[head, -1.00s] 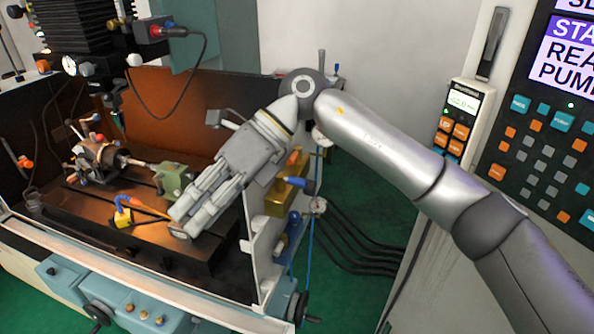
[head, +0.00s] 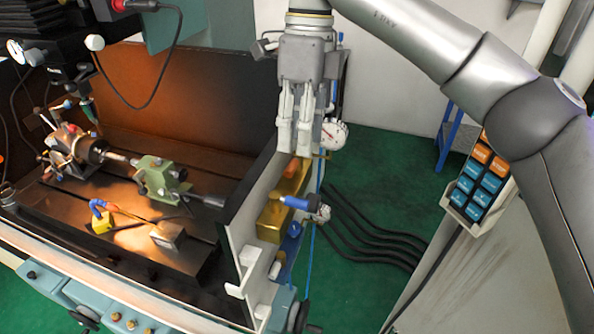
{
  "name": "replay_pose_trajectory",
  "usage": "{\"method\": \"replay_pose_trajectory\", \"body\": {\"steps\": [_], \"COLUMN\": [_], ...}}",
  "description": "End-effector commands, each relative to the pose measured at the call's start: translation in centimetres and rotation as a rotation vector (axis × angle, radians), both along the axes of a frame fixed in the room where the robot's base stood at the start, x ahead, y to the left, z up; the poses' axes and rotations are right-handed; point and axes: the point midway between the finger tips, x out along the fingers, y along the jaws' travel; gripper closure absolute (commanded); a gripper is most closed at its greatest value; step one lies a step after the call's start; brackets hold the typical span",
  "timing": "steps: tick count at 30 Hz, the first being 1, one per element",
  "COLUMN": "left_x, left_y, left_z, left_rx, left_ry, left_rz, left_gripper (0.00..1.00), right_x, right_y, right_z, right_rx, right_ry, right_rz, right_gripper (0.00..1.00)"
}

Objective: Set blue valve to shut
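The blue valve handle (head: 300,202) sticks out to the right from the brass block (head: 270,222) on the outer side of the machine's white end panel. It lies roughly level, pointing away from the block. My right gripper (head: 294,152) hangs fingers-down above the back of the brass block, clear of the blue handle. Its fingers look parted, with nothing seen between them. An orange handle (head: 292,168) sits just under the fingertips, partly hidden. My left gripper is not in view.
A dial gauge (head: 333,134) stands close right of my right gripper, and a smaller gauge (head: 322,213) is by the blue handle. The white end panel (head: 246,255) borders the block. An orange-and-blue keypad (head: 480,180) hangs at right. Black hoses (head: 370,232) cross the green floor.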

Motion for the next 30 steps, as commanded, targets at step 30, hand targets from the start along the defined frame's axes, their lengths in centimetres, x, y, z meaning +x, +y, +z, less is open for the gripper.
{"method": "replay_pose_trajectory", "body": {"steps": [30], "left_x": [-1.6], "left_y": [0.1], "left_z": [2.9], "left_rx": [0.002], "left_ry": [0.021], "left_rz": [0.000], "left_gripper": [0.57], "right_x": [-2.1], "right_y": [0.7], "right_z": [-10.5], "right_rx": [0.002], "right_ry": [-0.001], "right_rz": [0.000], "right_gripper": [0.62]}}
